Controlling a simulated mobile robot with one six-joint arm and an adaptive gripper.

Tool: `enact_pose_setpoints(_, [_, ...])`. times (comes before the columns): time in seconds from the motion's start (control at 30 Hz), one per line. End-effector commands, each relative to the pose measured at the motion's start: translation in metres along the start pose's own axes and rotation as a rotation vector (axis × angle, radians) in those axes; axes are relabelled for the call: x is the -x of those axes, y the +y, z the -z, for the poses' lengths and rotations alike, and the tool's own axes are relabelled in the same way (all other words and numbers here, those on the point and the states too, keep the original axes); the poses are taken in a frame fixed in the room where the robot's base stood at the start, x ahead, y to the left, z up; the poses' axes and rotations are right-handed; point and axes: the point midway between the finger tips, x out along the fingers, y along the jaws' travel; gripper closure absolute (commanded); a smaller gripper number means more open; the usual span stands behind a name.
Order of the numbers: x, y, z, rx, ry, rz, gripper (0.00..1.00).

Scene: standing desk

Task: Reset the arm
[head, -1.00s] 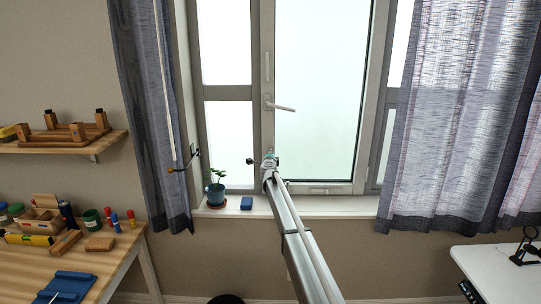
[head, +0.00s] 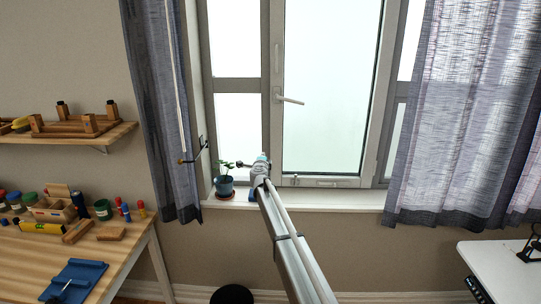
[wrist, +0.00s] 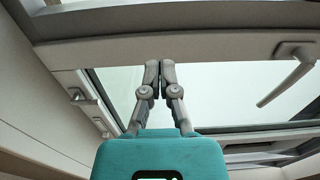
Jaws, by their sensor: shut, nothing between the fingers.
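My arm reaches from the bottom of the head view toward the window, with its tip in front of the lower window frame. My gripper (wrist: 160,72) is shut and empty in the wrist view, its two grey fingers together beyond a teal body. In the head view, only a bit of its teal part (head: 263,158) shows past my arm. The wrist view looks up at the window frame and its handle (wrist: 288,76). The fingers appear against the bright glass; I cannot tell how far away it is.
A potted plant (head: 224,186) stands on the window sill (head: 340,198), just left of my arm. A wooden workbench (head: 30,262) with tools and a shelf (head: 70,133) are at left, a white desk (head: 505,265) at right. A dark bin (head: 231,294) is at the bottom.

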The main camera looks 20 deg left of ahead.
Motion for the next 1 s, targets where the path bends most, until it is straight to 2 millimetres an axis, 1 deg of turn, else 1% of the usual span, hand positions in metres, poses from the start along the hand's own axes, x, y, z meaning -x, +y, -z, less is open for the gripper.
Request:
enact_pose_setpoints(0.03, [0.003,0.000,-0.002,0.000,0.000,0.000,1.00])
enact_pose_setpoints(0.2, [0.006,0.000,-0.005,0.000,0.002,0.000,1.00])
enact_pose_setpoints(0.53, [0.006,0.000,-0.004,0.000,0.002,0.000,1.00])
enact_pose_setpoints(0.63, [0.009,-0.001,-0.001,0.010,-0.007,0.003,1.00])
enact_pose_setpoints(0.77, [0.019,-0.005,0.011,0.051,-0.041,0.013,1.00])
enact_pose_setpoints(0.87, [0.033,-0.008,0.025,0.109,-0.092,0.022,1.00])
enact_pose_setpoints(0.97, [0.052,-0.009,0.042,0.190,-0.161,0.026,1.00])
enact_pose_setpoints(1.0, [0.062,-0.009,0.049,0.228,-0.194,0.025,1.00])
